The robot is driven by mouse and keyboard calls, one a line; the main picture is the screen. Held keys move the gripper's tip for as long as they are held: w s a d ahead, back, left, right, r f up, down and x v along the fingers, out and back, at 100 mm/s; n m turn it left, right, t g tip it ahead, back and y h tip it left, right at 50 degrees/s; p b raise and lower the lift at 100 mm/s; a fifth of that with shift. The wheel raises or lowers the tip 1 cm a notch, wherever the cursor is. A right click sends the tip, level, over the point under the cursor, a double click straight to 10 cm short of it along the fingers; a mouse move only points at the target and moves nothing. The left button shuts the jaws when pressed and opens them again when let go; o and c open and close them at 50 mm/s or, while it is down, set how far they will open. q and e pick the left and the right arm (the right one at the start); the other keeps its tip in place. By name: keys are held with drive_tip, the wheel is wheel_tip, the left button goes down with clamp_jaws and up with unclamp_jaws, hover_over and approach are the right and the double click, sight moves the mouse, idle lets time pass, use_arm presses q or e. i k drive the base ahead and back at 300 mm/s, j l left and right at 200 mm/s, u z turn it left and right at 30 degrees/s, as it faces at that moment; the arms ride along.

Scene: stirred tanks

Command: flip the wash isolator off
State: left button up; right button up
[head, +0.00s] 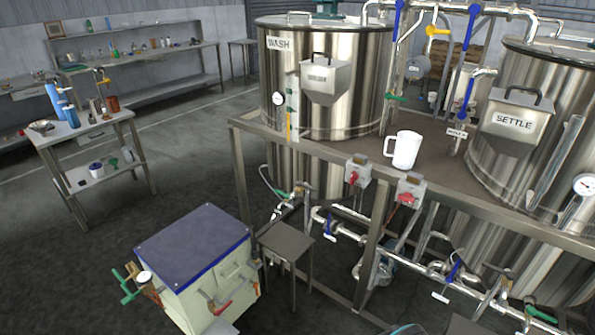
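Two small grey switch boxes with red handles are mounted on the front edge of the steel platform. The left box (358,169) is nearer the tank marked WASH (345,85), and its red handle (352,178) points roughly downward. The right box (411,187) is nearer the tank marked SETTLE (550,130), and its red handle (406,198) lies more sideways. I cannot read any label on the boxes, so which one is the wash isolator is not certain. Neither of my grippers shows in the head view.
A white jug (404,150) stands on the platform (455,178) just behind the boxes. Pipes with blue-handled valves run below. A blue-topped cabinet (194,245) and a small grey stool (286,241) stand in front to the left. Open floor (95,255) lies farther left.

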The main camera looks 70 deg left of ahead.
sight(355, 176)
drive_tip(key=u, duration=1.85)
